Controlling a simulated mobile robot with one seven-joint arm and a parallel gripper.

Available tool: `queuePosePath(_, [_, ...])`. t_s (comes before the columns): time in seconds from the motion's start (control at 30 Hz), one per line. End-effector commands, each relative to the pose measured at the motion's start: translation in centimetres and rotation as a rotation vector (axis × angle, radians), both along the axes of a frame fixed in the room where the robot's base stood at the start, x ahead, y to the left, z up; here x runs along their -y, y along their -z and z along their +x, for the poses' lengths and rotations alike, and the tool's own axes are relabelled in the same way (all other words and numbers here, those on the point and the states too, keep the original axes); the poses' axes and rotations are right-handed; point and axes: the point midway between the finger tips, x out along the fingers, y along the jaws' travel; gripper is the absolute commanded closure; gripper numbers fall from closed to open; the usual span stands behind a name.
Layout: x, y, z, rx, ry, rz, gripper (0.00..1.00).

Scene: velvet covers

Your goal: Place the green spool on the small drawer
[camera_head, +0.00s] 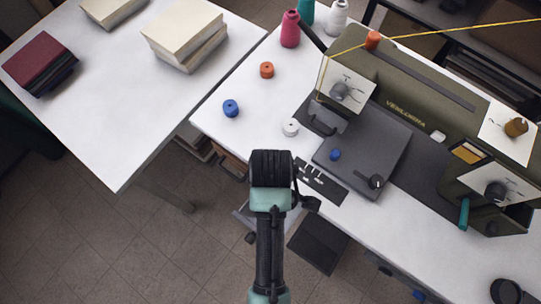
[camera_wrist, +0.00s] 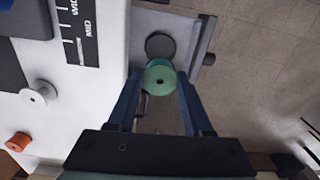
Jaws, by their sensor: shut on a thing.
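Beyond the spool is a small grey drawer (camera_wrist: 204,45), pulled out beside the white table edge. A dark round shape (camera_wrist: 159,44) shows there, partly covered by the spool. In the head view, the drawer (camera_head: 241,219) shows partly behind my arm at the table's front edge. The spool and my fingertips are hidden there.
On the white table, a white spool (camera_head: 290,128), blue spool (camera_head: 231,108) and orange spool (camera_head: 266,70) stand left of the green sewing machine (camera_head: 410,105). A dark pedal-like panel (camera_head: 318,244) is right of my arm. Books lie on the left table (camera_head: 130,110).

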Motion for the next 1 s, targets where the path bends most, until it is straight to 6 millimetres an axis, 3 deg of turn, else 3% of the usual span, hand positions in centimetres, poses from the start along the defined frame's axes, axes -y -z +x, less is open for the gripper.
queuePosePath(0.3, [0.0, 5.4, -0.3, -0.004, -0.022, 0.001, 1.00])
queuePosePath(0.63, [0.0, 9.3, -0.2, -0.003, -0.020, 0.001, 1.00])
queuePosePath(1.0, [0.0, 10.0, -0.2, -0.001, -0.020, 0.000, 1.00])
